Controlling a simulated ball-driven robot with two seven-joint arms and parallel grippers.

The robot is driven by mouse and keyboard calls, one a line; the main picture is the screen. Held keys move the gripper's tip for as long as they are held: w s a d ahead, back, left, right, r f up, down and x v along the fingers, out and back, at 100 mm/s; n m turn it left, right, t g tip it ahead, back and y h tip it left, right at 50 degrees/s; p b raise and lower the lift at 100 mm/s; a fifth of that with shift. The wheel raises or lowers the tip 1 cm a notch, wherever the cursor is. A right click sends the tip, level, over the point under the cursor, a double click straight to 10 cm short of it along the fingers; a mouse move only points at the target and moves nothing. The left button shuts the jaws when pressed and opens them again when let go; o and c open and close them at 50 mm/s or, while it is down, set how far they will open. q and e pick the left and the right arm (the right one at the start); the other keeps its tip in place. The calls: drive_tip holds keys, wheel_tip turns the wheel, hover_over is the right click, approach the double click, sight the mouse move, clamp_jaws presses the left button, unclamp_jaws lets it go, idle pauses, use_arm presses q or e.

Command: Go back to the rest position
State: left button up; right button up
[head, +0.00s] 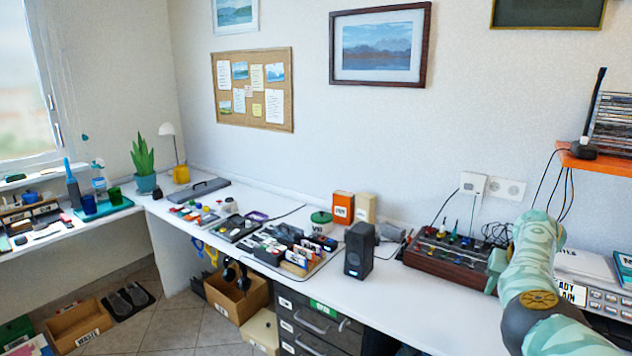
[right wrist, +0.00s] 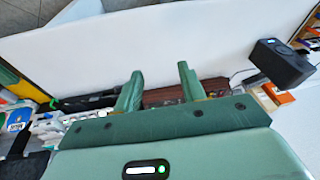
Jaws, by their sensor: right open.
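My right arm comes in at the right of the head view, pale green with a dark joint. My right gripper (head: 496,268) shows there only in part, beside the right end of a wooden box with knobs (head: 455,256). In the right wrist view the two green fingers of my right gripper (right wrist: 160,72) stand apart with nothing held between them. The wooden box (right wrist: 165,96) shows behind the fingers. My left gripper is not in either view.
A long white desk (head: 352,312) runs along the wall. A black speaker (head: 359,250) stands near its front edge, also in the right wrist view (right wrist: 281,62). A device with buttons (head: 598,296) and an orange shelf (head: 588,157) are close to my right arm. Drawers (head: 318,328) stand below.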

drive_tip(key=w+t+h, duration=0.2)
drive_tip(key=w+t, duration=0.2)
drive_tip(key=w, duration=0.2)
drive_tip(key=a+f+n+t+h, duration=0.1)
drive_tip(key=a+f+n, duration=0.2)
drive_tip(key=f, duration=0.9)
drive_tip(key=s+a+f+n+y, duration=0.1)
drive_tip(key=s+a+f, duration=0.3)
drive_tip(key=s+f, duration=0.3)
drive_tip(key=s+a+f+n, duration=0.25)
drive_tip(key=s+f, duration=0.25)
drive_tip(key=f, duration=0.4)
drive_tip(key=s+a+f+y, duration=0.1)
drive_tip(key=s+a+f, duration=0.3)
drive_tip(key=s+f, duration=0.35)
drive_tip(key=s+a+f+n+g, duration=0.1)
drive_tip(key=s+a+f+g, duration=0.3)
drive_tip(key=s, duration=0.7)
drive_tip(key=s+a+f+n+y, duration=0.1)
drive_tip(key=s+a+f, duration=0.1)
drive_tip(key=s+f, duration=0.65)
drive_tip(key=s+a+f+n+g, duration=0.1)
drive_tip(key=s+a+f, duration=0.15)
drive_tip(key=s, duration=1.15)
drive_tip(key=s+a+g, duration=0.1)
drive_tip(key=s+g, duration=0.1)
drive_tip(key=s, duration=1.2)
drive_tip(key=shift+s+n+g+y, duration=0.3)
drive_tip(key=shift+s+n, duration=0.1)
drive_tip(key=shift+n, duration=0.05)
